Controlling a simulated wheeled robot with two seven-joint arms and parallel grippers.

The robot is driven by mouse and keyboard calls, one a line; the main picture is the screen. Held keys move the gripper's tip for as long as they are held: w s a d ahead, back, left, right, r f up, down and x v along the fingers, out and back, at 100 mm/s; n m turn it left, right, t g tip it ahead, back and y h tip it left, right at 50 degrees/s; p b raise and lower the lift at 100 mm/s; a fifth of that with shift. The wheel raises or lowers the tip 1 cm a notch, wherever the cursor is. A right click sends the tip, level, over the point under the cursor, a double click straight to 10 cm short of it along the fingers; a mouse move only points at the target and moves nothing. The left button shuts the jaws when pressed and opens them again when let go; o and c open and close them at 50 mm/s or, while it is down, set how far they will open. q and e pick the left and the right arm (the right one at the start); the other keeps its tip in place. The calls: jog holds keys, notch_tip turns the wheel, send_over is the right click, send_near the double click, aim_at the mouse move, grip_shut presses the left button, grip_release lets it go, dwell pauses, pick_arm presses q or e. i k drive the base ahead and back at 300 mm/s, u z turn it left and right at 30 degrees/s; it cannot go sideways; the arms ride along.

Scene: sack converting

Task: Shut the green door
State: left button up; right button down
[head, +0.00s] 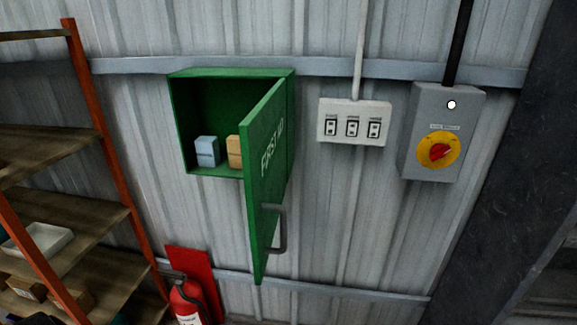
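The green door (264,185) belongs to a green first aid cabinet (184,125) on the corrugated wall. The door stands wide open, hinged on the cabinet's right side and swung out toward me. It carries the words FIRST AID and a grey bar handle (282,229) low on its right-hand face. Inside the cabinet are a pale blue box (207,151) and a tan box (235,151), the tan one partly hidden by the door. Neither of my grippers shows in the head view.
A shelf rack (88,100) with orange posts stands at the left. A red fire extinguisher (187,300) is below the cabinet. A white switch panel (354,121) and a grey box with a red rotary switch (437,151) are on the wall to the right.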

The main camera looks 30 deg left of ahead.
aim_at(262, 133)
jog(key=k, duration=0.5)
jog(key=u, duration=1.15)
jog(key=i, duration=0.2)
jog(key=z, duration=0.05)
